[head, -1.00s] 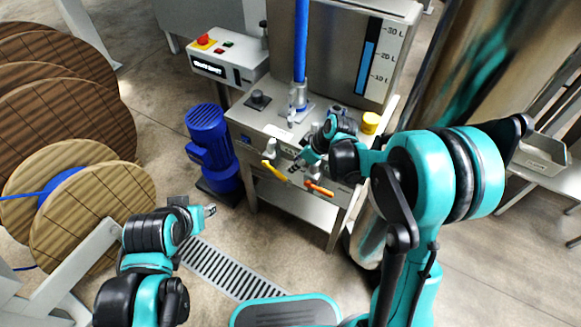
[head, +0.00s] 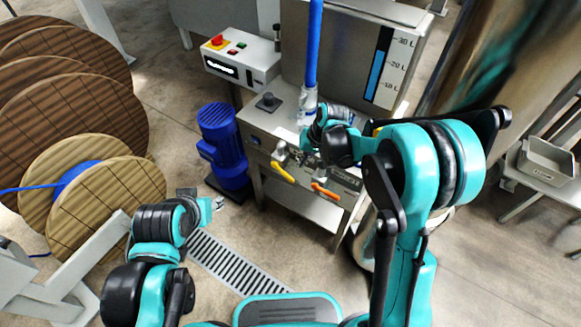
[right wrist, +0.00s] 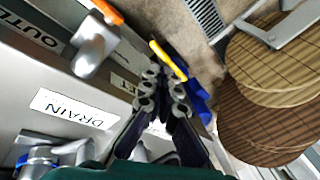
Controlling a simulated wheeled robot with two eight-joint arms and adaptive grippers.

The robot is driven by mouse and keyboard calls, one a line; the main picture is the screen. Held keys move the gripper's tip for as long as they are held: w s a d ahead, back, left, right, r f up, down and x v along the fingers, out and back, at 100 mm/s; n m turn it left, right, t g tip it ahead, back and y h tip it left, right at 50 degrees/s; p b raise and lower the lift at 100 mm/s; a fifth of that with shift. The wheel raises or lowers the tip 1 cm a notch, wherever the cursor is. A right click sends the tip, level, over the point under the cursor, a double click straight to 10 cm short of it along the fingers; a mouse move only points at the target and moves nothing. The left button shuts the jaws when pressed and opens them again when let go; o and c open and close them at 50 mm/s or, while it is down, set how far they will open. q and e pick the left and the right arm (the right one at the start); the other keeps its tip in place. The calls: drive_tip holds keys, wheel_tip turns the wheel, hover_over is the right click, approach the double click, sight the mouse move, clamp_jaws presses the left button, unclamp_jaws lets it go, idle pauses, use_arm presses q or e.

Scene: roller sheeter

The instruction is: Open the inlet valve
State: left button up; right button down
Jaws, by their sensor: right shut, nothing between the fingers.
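The yellow valve lever (head: 283,172) sticks out from the left front of the steel machine. It also shows in the right wrist view (right wrist: 168,60), just beyond my fingertips, beside a label of which only "ET" shows. My right gripper (head: 290,155) is shut and empty, close to the yellow lever's valve body; I cannot tell whether it touches. Its fingers fill the middle of the right wrist view (right wrist: 165,88). An orange lever (head: 325,190) sits to the right, by the "OUTLET" label (right wrist: 32,35). My left gripper (head: 212,203) is apart from the machine, its jaw opening unclear.
A blue motor (head: 222,145) stands left of the machine (head: 270,122). A control box with a red button (head: 217,42) is behind. Wooden cable reels (head: 105,205) stand at left. A "DRAIN" label (right wrist: 75,108) shows near the gripper. Floor around the grate (head: 235,262) is clear.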

drive_tip(key=a+r+m+g+h+p, duration=0.1)
drive_tip(key=r+m+p, duration=0.15)
drive_tip(key=m, duration=0.65)
drive_tip(key=m+g+h, duration=0.1)
drive_tip(key=m+h, duration=0.2)
drive_tip(key=m, duration=1.3)
hover_over(290, 177)
drive_tip(key=s+d, duration=0.1)
drive_tip(key=d, duration=0.1)
drive_tip(key=f, duration=0.9)
drive_tip(key=shift+a+p, duration=0.25)
drive_tip(key=shift+p, duration=0.1)
drive_tip(key=shift+w+a+f+b, duration=0.2)
drive_tip(key=shift+a+f, duration=0.05)
drive_tip(key=shift+f, duration=0.25)
drive_tip(key=shift+w+a+f+b, duration=0.15)
drive_tip(key=shift+a+f+b, duration=0.1)
drive_tip(key=shift+f, duration=0.25)
drive_tip(key=shift+w+a+f, duration=0.15)
drive_tip(key=shift+a+f, duration=0.1)
drive_tip(key=shift+f, duration=0.2)
drive_tip(key=shift+w, duration=0.1)
